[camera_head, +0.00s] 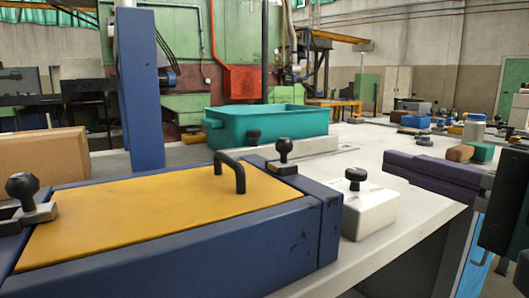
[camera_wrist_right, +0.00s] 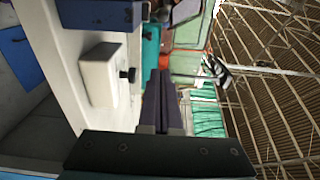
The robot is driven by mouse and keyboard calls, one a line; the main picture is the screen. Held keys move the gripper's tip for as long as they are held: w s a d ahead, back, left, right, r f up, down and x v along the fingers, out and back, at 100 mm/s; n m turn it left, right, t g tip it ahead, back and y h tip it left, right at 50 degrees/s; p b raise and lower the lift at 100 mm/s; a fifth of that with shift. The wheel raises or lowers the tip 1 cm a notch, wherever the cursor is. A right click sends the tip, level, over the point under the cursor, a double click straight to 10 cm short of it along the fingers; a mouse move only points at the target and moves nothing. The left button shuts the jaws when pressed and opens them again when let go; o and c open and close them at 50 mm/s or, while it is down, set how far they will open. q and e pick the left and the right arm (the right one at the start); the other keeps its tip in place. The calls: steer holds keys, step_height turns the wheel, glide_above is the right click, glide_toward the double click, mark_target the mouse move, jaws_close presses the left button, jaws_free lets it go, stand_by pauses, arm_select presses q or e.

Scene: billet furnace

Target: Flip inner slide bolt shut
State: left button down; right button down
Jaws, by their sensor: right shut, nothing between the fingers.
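A blue box with a yellow lid (camera_head: 150,215) fills the left front; the lid has a black handle (camera_head: 231,172). A black-knobbed slide bolt (camera_head: 284,155) sits at the lid's right end, and another (camera_head: 24,197) at the left end. I cannot tell which is the inner one, nor whether either is shut. A white block (camera_head: 368,211) with a black knob stands right of the box; it also shows in the wrist view (camera_wrist_right: 101,74). My right gripper (camera_head: 391,162), dark purple fingers together and empty, is right of the block and apart from the bolts. My left gripper is out of view.
A teal bin (camera_head: 275,122) stands behind the box. A blue post (camera_head: 139,90) rises at the box's back edge. A cardboard box (camera_head: 40,153) is at the left. Several small items lie at the back right.

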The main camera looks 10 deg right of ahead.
mark_target(287, 147)
steer(key=b+x, duration=0.1)
steer(key=x, duration=0.9)
steer(key=shift+f+b, duration=0.1)
steer(key=shift+b, duration=0.2)
steer(key=a, duration=0.4)
steer(key=shift+s, duration=0.1)
steer(key=a+p, duration=0.2)
steer(key=shift+s+a+r+p, duration=0.2)
steer(key=shift+s+p, duration=0.1)
steer(key=shift+s, duration=0.1)
steer(key=shift+a+f, duration=0.1)
